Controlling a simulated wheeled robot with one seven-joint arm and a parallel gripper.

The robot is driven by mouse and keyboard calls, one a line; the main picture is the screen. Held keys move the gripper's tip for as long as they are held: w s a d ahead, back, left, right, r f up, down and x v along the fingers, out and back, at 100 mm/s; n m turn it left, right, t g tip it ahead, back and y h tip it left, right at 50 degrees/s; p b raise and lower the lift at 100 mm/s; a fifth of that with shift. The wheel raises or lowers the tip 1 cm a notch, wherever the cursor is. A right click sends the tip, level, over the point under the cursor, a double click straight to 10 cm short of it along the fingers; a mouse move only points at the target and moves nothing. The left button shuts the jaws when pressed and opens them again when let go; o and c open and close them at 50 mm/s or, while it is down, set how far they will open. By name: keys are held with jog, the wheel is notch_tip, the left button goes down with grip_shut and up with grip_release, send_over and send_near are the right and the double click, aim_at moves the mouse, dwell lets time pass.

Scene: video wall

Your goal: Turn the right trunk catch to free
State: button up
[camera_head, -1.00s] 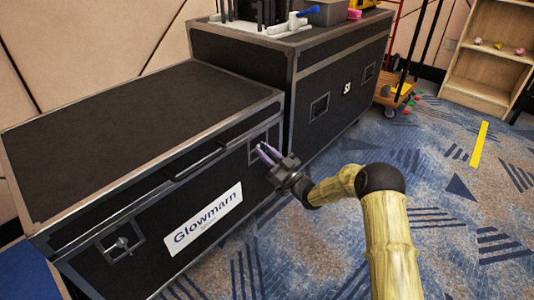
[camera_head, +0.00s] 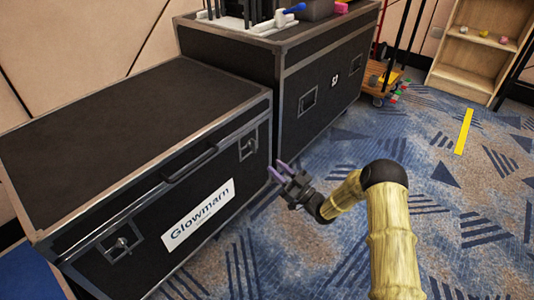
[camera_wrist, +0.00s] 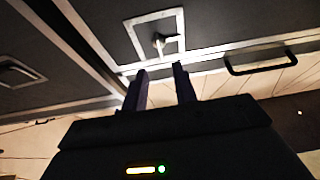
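The black trunk (camera_head: 110,115) with metal edges and a "Glowmarn" label stands at the left. Its right catch (camera_head: 248,148) is a small latch in a square metal plate near the right end of the front face. In the wrist view the right catch (camera_wrist: 159,42) shows as a pale knob with a small wing inside its frame, beyond the fingertips. My gripper (camera_head: 278,172) has purple fingers, parted and empty, just right of the catch and apart from it. In the wrist view the gripper (camera_wrist: 160,74) has a clear gap between its fingers.
The left catch (camera_head: 121,243) and a handle (camera_head: 190,163) are on the same front face. A taller black case (camera_head: 315,75) stands behind at the right, with items on top. Patterned carpet is open to the right, with a yellow strip (camera_head: 464,131).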

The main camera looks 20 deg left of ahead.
jog(key=p+v, duration=0.2)
jog(key=v, duration=0.5)
jog(key=shift+d+f, duration=0.2)
jog(key=shift+d, duration=0.1)
jog(key=shift+s, duration=0.1)
